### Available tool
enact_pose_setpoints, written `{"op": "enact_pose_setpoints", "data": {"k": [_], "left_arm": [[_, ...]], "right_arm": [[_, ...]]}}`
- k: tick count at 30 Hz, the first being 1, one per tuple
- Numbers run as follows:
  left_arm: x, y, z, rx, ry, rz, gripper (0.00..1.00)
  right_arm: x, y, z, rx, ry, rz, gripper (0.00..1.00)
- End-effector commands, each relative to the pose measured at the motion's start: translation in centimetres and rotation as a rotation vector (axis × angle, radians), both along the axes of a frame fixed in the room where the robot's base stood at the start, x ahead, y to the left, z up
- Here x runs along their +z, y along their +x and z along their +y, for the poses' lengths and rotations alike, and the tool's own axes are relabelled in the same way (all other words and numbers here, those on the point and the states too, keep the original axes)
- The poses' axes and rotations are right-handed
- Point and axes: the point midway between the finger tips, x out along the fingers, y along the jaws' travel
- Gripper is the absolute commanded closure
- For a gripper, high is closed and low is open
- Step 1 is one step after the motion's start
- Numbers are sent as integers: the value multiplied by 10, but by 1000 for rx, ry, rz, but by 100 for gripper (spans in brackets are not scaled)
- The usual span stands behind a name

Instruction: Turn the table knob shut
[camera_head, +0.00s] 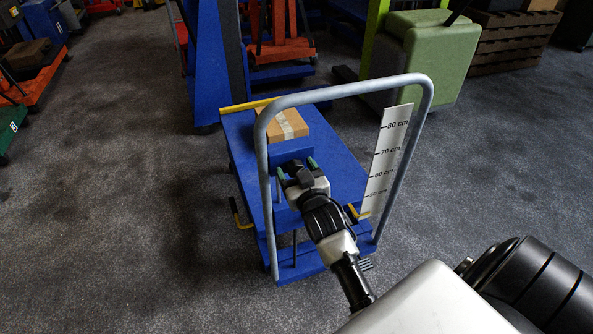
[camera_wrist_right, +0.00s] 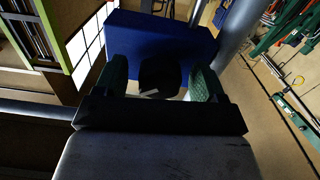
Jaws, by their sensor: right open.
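The blue lift table (camera_head: 338,165) stands on the floor with a grey tubular push handle (camera_head: 345,88) at its near end. My right gripper (camera_head: 296,168) reaches over the near end of the table, inside the handle frame, close to a blue block (camera_head: 291,152). Its green-tipped fingers are apart. In the right wrist view a dark, rounded knob-like part (camera_wrist_right: 160,72) sits between the open fingers of the right gripper (camera_wrist_right: 160,84), in front of the blue block (camera_wrist_right: 160,38). I cannot tell whether the fingers touch it. The left gripper is out of view.
A cardboard box (camera_head: 283,124) lies on the table top. A white height scale (camera_head: 388,155) stands at the handle's right side. Yellow and black levers (camera_head: 241,217) stick out low at the sides.

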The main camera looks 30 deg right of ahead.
Motion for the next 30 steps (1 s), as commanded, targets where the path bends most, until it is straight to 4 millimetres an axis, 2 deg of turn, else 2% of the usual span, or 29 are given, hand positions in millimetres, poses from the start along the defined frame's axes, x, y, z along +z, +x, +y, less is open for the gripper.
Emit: {"op": "enact_pose_setpoints", "data": {"k": [2,9,12,19,27,30], "left_arm": [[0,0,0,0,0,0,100],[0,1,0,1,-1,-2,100],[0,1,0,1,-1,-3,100],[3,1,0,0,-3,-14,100],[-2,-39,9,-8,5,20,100],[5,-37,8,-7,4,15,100]], "right_arm": [[0,0,0,0,0,0,31],[0,0,0,0,0,0,68],[0,0,0,0,0,0,79],[1,0,0,1,-23,6,79],[3,0,0,1,-158,39,79],[3,-1,0,1,-238,59,79]]}}
